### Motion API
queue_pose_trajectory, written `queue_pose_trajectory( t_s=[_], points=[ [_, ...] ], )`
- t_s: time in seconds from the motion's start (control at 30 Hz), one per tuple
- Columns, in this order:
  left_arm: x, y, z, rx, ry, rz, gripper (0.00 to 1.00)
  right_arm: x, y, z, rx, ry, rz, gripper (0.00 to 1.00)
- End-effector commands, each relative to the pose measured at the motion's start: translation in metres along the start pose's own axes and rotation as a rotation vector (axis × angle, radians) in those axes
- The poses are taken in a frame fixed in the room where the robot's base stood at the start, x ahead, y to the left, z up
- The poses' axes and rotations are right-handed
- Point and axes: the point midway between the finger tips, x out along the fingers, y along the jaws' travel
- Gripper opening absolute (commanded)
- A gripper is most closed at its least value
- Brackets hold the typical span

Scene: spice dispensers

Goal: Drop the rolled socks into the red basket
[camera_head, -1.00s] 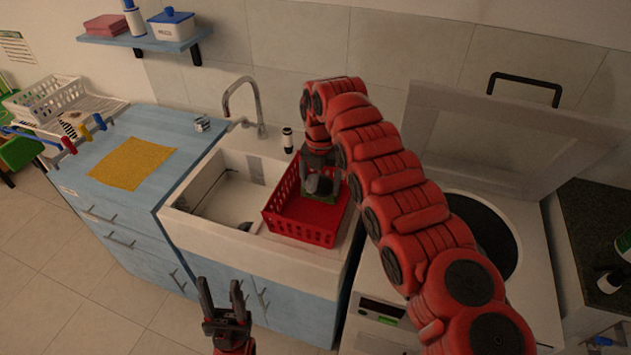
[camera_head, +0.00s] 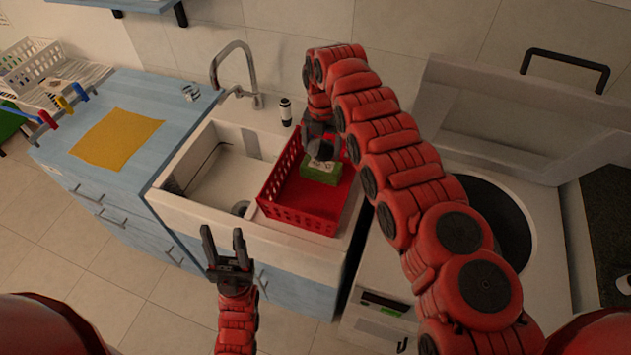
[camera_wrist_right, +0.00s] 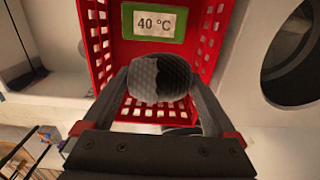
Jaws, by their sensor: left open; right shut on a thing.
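The red basket (camera_head: 300,218) sits on the right side of the sink. It also shows in the right wrist view (camera_wrist_right: 96,45). My right gripper (camera_head: 320,145) is over the basket's back part, its fingers shut on the rolled socks (camera_wrist_right: 160,78), a dark grey textured ball. In the head view the socks are hard to tell from the dark gripper. A green block (camera_head: 320,172) lies in the basket; its label reads 40 °C in the right wrist view (camera_wrist_right: 154,23). My left gripper (camera_head: 222,236) is open and empty in front of the sink cabinet.
A faucet (camera_head: 236,75) and a small dark-topped bottle (camera_head: 285,112) stand behind the sink. A yellow cloth (camera_head: 117,137) lies on the blue counter at left. A white top-loading washer (camera_head: 548,225) with its lid up stands at right.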

Motion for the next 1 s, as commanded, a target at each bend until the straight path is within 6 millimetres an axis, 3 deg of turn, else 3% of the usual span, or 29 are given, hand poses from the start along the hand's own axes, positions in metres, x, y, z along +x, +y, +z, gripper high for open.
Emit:
queue_pose_trajectory(
  t_s=[0.33, 0.37, 0.4, 0.77, 1.0],
  points=[
    [-0.002, 0.000, 0.000, 0.000, 0.000, 0.000, 0.50, 0.009, 0.001, 0.000, -0.002, -0.001, 0.000, 0.36],
    [-0.002, 0.000, 0.000, 0.000, 0.000, 0.000, 0.50, 0.009, 0.001, 0.000, -0.002, -0.001, 0.000, 0.95],
    [-0.002, 0.000, 0.000, 0.000, 0.000, 0.000, 0.50, 0.009, 0.001, 0.000, -0.002, -0.001, 0.000, 1.00],
    [-0.007, 0.000, 0.001, 0.000, 0.000, 0.000, 0.50, 0.001, 0.000, 0.001, 0.001, -0.001, 0.002, 1.00],
    [-0.030, 0.002, 0.005, 0.000, 0.000, 0.000, 0.50, -0.046, 0.001, 0.000, -0.002, -0.004, 0.002, 1.00]
  ],
)
